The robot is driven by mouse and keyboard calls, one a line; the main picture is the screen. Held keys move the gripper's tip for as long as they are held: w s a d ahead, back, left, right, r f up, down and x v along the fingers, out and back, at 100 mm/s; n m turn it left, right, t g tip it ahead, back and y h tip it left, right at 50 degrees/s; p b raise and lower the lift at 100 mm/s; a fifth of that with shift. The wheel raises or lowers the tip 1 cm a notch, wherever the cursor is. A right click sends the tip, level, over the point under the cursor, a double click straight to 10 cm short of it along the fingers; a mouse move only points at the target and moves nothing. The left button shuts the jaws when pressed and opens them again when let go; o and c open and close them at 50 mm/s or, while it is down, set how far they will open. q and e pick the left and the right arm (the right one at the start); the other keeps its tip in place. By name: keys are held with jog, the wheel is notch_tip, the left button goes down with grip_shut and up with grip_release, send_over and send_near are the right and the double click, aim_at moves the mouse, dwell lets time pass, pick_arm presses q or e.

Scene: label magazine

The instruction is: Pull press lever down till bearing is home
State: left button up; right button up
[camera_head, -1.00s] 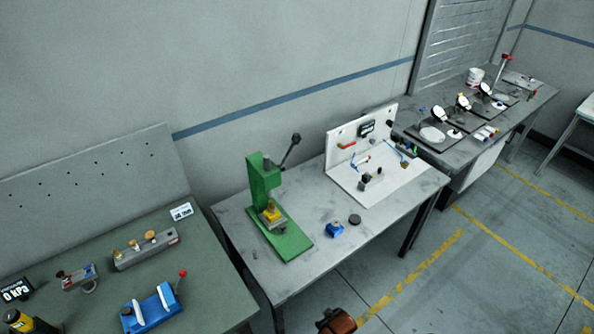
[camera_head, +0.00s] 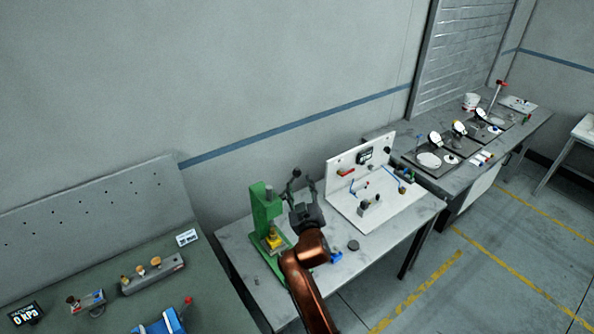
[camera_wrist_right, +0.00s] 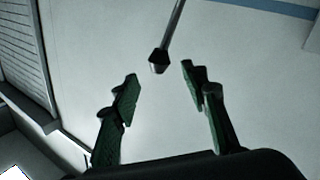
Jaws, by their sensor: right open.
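The green press (camera_head: 262,212) stands on the middle table, with a yellow block (camera_head: 273,240) low in its frame. A bearing cannot be made out. The press lever is raised; its dark knob (camera_head: 296,173) shows just beyond my right gripper (camera_head: 301,186). In the right wrist view the lever's knob (camera_wrist_right: 158,62) hangs at the end of a thin rod, in line with the gap between the fingertips of my right gripper (camera_wrist_right: 160,80) and slightly past them. The fingers are apart and do not visibly touch the knob. My left gripper is out of view.
A blue part (camera_head: 337,257) is partly hidden by my right arm, with a dark disc (camera_head: 353,245) near it. A white panel fixture (camera_head: 343,205) stands to the right on the same table. A green-topped bench (camera_head: 60,290) is at left.

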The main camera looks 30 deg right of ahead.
aim_at(297, 175)
jog(key=p+x, duration=0.2)
jog(key=x, duration=0.5)
jog(key=shift+w+d, duration=0.1)
jog(key=shift+w, duration=0.2)
jog(key=shift+c, duration=0.5)
grip_shut()
jog(key=shift+f, duration=0.1)
